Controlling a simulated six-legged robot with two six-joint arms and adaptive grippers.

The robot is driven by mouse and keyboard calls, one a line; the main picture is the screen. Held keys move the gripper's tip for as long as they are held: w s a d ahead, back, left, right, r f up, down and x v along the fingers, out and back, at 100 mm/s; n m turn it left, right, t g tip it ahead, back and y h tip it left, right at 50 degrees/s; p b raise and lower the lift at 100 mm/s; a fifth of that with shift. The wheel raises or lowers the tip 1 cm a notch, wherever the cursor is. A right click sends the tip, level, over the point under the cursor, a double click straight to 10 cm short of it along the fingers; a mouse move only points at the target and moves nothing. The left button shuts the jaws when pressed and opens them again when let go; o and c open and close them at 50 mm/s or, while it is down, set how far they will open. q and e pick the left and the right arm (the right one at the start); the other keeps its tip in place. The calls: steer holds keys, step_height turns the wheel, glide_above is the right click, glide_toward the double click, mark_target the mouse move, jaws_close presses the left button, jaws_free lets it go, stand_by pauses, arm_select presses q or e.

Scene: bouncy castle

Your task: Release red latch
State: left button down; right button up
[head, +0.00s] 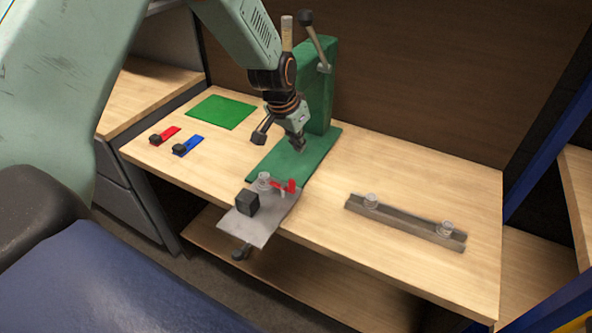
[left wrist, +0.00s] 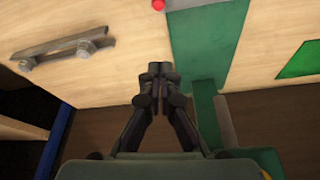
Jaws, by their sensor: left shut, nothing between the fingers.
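The red latch (head: 290,186) sits on a grey metal plate (head: 262,222) at the table's front edge, beside a black cube (head: 247,203) and a clear round knob. A small red piece (left wrist: 158,4), likely the latch, shows at the top edge of the left wrist view. My left gripper (head: 298,145) hangs over the green base of the press, above and behind the latch and apart from it. Its fingers (left wrist: 158,75) are closed together and empty. My right gripper is not in view.
The green press column (head: 318,100) with its lever stands close behind my left gripper. A grey bar (head: 405,222) with two knobs lies on the right. A red clip, a blue clip (head: 188,146) and a green sheet (head: 221,112) lie on the left. The wooden table between is clear.

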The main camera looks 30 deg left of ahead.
arm_select(q)
steer(key=shift+s+f, duration=0.2)
steer(key=shift+f, duration=2.15)
steer(key=shift+s+f, duration=0.2)
steer(key=shift+f, duration=2.15)
steer(key=shift+a, duration=0.1)
steer(key=shift+s+b, duration=0.1)
steer(key=shift+b, duration=0.25)
steer(key=shift+f+m+b, duration=0.1)
steer(key=shift+m+b, duration=0.25)
steer(key=shift+m, duration=0.05)
